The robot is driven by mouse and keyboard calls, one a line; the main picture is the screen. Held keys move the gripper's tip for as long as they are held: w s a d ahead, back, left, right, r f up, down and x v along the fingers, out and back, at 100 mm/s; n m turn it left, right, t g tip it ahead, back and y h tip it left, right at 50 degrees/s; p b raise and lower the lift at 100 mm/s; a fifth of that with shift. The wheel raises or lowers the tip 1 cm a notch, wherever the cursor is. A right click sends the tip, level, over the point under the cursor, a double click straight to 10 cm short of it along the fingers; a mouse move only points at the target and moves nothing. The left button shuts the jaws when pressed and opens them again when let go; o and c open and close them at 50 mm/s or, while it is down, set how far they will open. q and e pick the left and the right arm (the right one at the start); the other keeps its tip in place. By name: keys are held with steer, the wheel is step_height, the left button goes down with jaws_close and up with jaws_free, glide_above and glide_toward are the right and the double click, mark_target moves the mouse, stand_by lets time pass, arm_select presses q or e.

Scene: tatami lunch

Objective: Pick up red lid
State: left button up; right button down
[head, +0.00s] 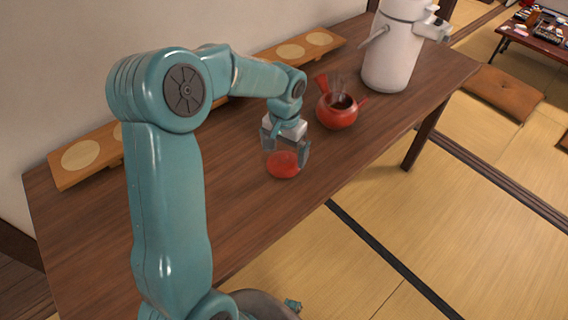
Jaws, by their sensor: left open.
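The red lid (283,165) lies on the brown wooden table (232,185), near its front edge. My left gripper (286,155) points down over the lid from above. It is open, and its see-through fingers stand at the lid's left and right sides. I cannot tell whether the fingers touch it. A red teapot (337,114) stands just behind and to the right of the lid, its top open. My right gripper is not in view.
A white air pot (392,55) stands at the table's far right. A wooden board with pale round inlays (325,40) lies along the wall, and a similar one (75,175) is at left.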

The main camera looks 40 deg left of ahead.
mark_target(284, 161)
arm_select(q)
step_height(284, 161, down, 3)
steer(key=shift+r, duration=0.2)
steer(key=c, duration=1)
steer(key=shift+s+d, duration=0.1)
steer(key=shift+s, duration=0.05)
steer(key=c, duration=0.5)
steer(key=shift+o, duration=0.2)
